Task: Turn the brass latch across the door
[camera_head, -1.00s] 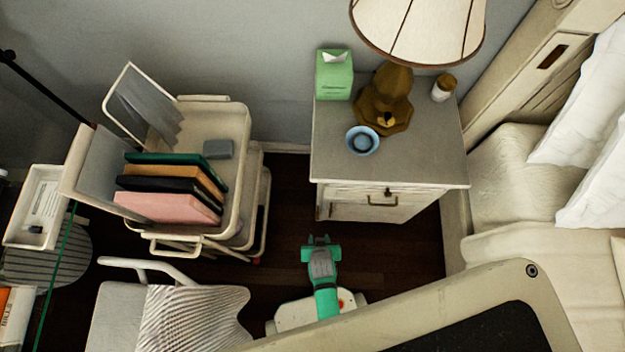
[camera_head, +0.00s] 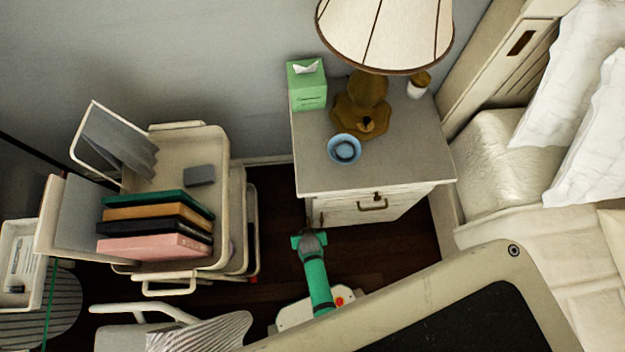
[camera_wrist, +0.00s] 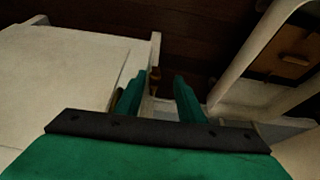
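The white nightstand (camera_head: 340,213) stands against the wall, with its front facing my arm. A small brass piece at its left front edge (camera_head: 322,217) may be the latch; it is too small to be sure. In the wrist view a small brass piece (camera_wrist: 155,77) shows at the end of a pale panel (camera_wrist: 75,70), just beyond my fingertips. My gripper (camera_head: 309,238) is low by the nightstand's left front corner. In the wrist view its two green fingers (camera_wrist: 160,92) are apart with nothing clearly held between them. The door's face is mostly hidden from above.
A lamp (camera_head: 362,100), green tissue box (camera_head: 307,88), blue bowl (camera_head: 344,149) and small bottle (camera_head: 418,86) stand on the nightstand. A cart (camera_head: 212,240) with books is left, the bed (camera_head: 500,165) right. Dark floor (camera_head: 270,215) is free between cart and nightstand.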

